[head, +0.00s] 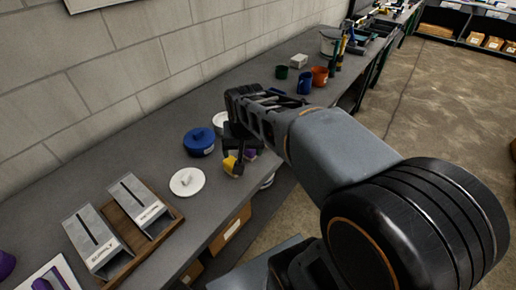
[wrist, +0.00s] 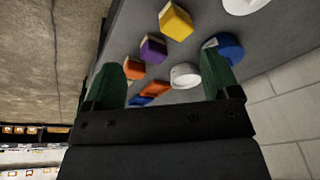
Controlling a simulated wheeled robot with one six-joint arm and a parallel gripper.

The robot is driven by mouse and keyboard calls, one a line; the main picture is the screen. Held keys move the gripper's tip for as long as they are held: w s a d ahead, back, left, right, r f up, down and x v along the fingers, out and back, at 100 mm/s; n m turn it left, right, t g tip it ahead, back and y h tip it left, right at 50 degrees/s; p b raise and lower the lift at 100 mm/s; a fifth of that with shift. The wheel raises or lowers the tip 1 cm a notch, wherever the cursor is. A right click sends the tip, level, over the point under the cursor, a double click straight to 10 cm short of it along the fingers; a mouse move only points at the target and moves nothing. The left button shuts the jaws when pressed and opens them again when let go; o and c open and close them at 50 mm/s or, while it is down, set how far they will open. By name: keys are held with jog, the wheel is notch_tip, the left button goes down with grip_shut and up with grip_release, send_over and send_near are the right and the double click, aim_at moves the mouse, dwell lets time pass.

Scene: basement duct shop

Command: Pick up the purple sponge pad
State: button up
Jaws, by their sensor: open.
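The purple sponge pad (wrist: 152,50) is a small block on the grey bench top. In the wrist view it lies between a yellow block (wrist: 176,24) and an orange block (wrist: 134,69). In the head view only a bit of the purple pad (head: 250,154) shows beside the yellow block (head: 231,165); my gripper hides the rest. My gripper (wrist: 162,58) is open and empty, its two green fingers spread. In the wrist view the pad appears in the gap between the fingers, apart from both. My gripper (head: 236,148) hangs over the bench near the blocks.
A blue lidded pot (head: 199,142) and a white lid (head: 187,182) sit left of the blocks. A white round dish (wrist: 185,75) is close by. Cups, including an orange one (head: 320,76), stand farther back. A wooden tray (head: 130,250) with metal holders is at front left. A block wall runs behind.

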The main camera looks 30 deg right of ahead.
jog(key=shift+o, duration=1.1)
jog(key=w+d+m+g, duration=0.1)
jog(key=w+d+m, duration=0.2)
jog(key=w, duration=0.3)
jog(key=shift+w+f+m+p, duration=0.15)
jog(key=shift+w+m+p, duration=0.15)
jog(key=shift+p, duration=0.1)
jog(key=m+g+p, duration=0.1)
jog(key=m, duration=0.3)
send_over(249, 151)
jog(key=w, duration=0.2)
notch_tip(249, 151, down, 4)
jog(key=shift+m+g, duration=0.3)
jog(key=shift+m, duration=0.3)
jog(key=f, duration=0.5)
jog(key=d+f+p, duration=0.1)
jog(key=f, duration=0.2)
jog(key=shift+w+f, duration=0.1)
jog(key=shift+w, duration=0.15)
jog(key=shift+f+p, duration=0.85)
jog(key=shift+f, duration=2.2)
jog(key=c, duration=1)
